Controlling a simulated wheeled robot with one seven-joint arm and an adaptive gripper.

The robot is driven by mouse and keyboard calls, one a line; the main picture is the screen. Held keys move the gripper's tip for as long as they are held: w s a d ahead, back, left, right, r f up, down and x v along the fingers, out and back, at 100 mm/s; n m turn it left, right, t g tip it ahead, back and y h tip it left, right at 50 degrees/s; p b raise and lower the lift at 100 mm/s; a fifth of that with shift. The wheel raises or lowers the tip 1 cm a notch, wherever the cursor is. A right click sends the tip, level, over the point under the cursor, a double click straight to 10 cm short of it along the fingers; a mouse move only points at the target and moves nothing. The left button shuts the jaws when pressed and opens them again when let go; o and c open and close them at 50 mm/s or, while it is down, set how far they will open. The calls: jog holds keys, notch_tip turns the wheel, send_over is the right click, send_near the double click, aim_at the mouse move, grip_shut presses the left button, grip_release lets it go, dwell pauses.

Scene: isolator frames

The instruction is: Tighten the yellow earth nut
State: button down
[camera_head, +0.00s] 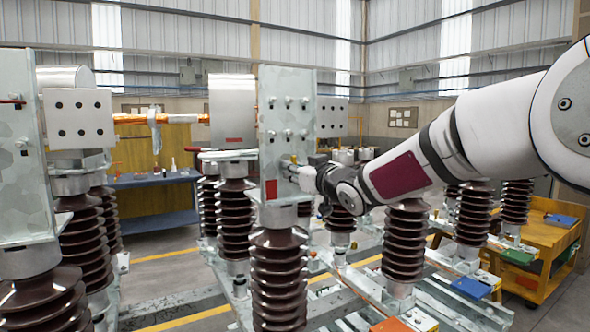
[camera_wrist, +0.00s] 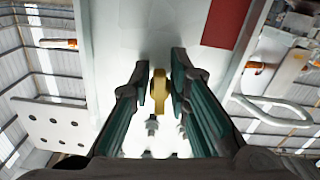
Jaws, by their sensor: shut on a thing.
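The yellow earth nut (camera_wrist: 159,100) is in the middle of the wrist view, at the face of a grey metal plate (camera_wrist: 110,30). My gripper (camera_wrist: 160,82) has a dark green finger on either side of it and is shut on it. In the head view a small yellow part of the nut (camera_head: 293,158) shows at the right side of the upright plate (camera_head: 272,95). My gripper (camera_head: 293,170) reaches that plate from the right, and its fingertips are small and partly hidden there. How tight the nut sits cannot be seen.
Several bolts (camera_head: 288,102) stand out from the plate above the nut. Brown ribbed insulators (camera_head: 277,280) stand below and around it. A copper bar with a clamp (camera_head: 155,119) is at the left. A yellow cart (camera_head: 540,262) stands far right.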

jog(key=shift+f, duration=0.15)
jog(key=c, duration=1.7)
grip_release()
jog(key=v, duration=1.2)
